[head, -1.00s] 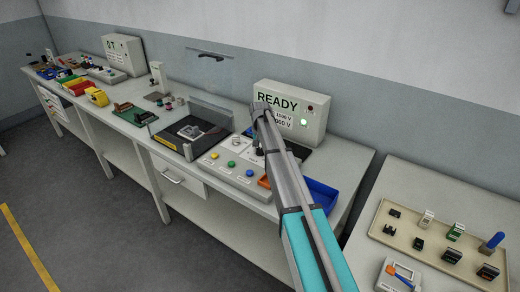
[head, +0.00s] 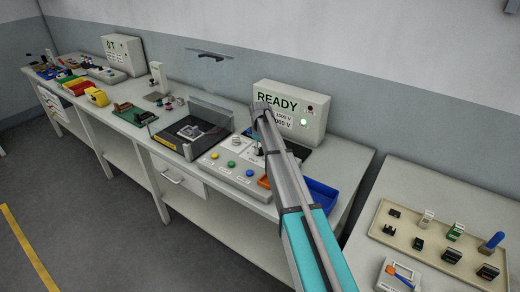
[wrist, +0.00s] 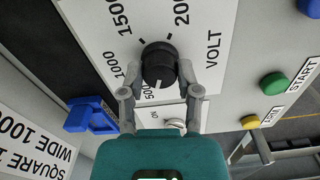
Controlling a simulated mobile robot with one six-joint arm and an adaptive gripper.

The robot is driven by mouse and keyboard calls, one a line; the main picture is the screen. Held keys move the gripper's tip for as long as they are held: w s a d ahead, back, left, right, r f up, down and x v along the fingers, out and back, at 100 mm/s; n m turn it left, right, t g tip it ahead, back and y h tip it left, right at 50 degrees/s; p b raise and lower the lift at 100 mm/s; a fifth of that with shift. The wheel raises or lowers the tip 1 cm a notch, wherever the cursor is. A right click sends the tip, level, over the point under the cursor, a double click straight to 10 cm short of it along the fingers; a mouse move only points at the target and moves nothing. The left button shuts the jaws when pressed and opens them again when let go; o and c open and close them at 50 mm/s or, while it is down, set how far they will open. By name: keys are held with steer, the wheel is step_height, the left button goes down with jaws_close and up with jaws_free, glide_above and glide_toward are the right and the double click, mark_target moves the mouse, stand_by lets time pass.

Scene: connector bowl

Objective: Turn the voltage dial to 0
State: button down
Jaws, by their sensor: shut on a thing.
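The black voltage dial (wrist: 158,62) sits on a white plate marked VOLT, with 500, 1000, 1500 and 2000 printed around it. Its white pointer mark faces down in the wrist view, close beside the 500 label. No 0 label is clear; it may be hidden by my gripper. My gripper (wrist: 158,80) is shut on the dial, one finger on each side. In the head view my arm covers the dial.
A green START button (wrist: 273,84) and a yellow button (wrist: 249,122) are right of the dial in the wrist view. A blue part (wrist: 90,114) lies left. A blue bin (head: 321,195) stands right of the control panel (head: 215,167). A parts tray (head: 400,232) is further right.

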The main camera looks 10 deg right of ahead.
steer(key=n, duration=0.5)
steer(key=shift+w+n, duration=0.1)
steer(key=shift+n, duration=0.2)
steer(key=n, duration=0.4)
steer(key=shift+n, duration=0.4)
steer(key=shift+c, duration=1.5)
jaws_free()
steer(key=shift+m, duration=0.4)
